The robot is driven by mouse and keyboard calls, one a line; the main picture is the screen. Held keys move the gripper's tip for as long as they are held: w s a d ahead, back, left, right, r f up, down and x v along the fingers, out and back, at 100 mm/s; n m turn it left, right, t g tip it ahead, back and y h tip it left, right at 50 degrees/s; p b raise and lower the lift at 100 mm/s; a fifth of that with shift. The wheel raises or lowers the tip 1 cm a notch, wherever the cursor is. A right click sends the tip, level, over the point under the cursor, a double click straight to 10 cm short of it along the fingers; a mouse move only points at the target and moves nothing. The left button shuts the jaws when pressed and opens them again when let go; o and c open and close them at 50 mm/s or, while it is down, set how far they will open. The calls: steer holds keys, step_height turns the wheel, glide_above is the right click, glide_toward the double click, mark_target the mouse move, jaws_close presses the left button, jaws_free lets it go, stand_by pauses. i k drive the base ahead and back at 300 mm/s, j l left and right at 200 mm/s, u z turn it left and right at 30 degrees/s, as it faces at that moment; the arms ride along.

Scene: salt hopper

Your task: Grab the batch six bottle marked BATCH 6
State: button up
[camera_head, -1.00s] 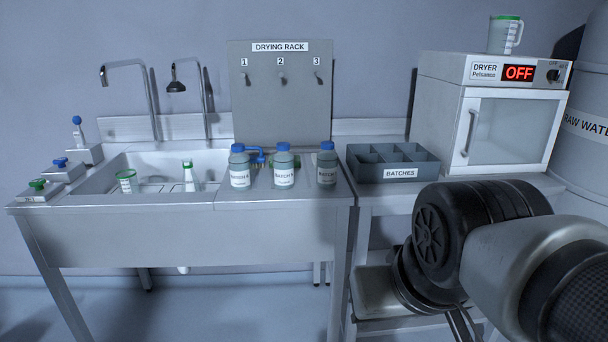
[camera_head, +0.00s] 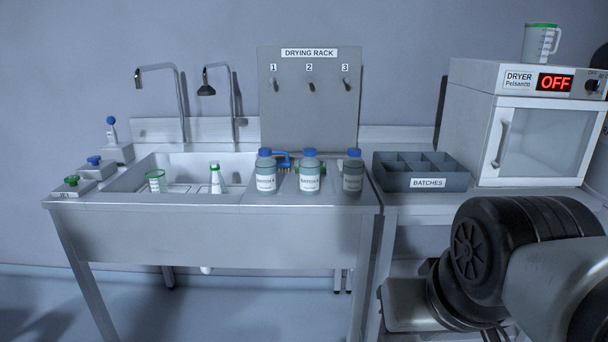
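Three grey bottles with blue caps and white labels stand upright in a row on the steel sink counter: a left bottle (camera_head: 266,172), a middle bottle (camera_head: 309,173) and a right bottle (camera_head: 353,172). Their labels start with BATCH, but the numbers are too small to read surely, so I cannot tell which is BATCH 6. The right bottle's label is in shade. My arm shows at the lower right, well apart from the bottles. I cannot make out my gripper's fingers, which lie beyond or at the bottom edge of the picture.
A grey divided box (camera_head: 421,183) marked BATCHES stands right of the bottles. The dryer (camera_head: 536,130), showing OFF, stands farther right with a jug (camera_head: 540,45) on top. Behind the bottles are a blue-handled brush (camera_head: 283,160) and the drying rack (camera_head: 309,110). The sink (camera_head: 180,173) lies left.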

mark_target(265, 165)
steer(key=i+j+z, duration=0.1)
steer(key=j, duration=0.25)
steer(key=i+j+z, duration=0.1)
steer(key=i+j, duration=0.2)
steer(key=i+j+z, duration=0.1)
steer(key=j, duration=0.25)
steer(key=i+j, duration=0.2)
steer(key=j, duration=0.2)
steer(key=i+z, duration=0.05)
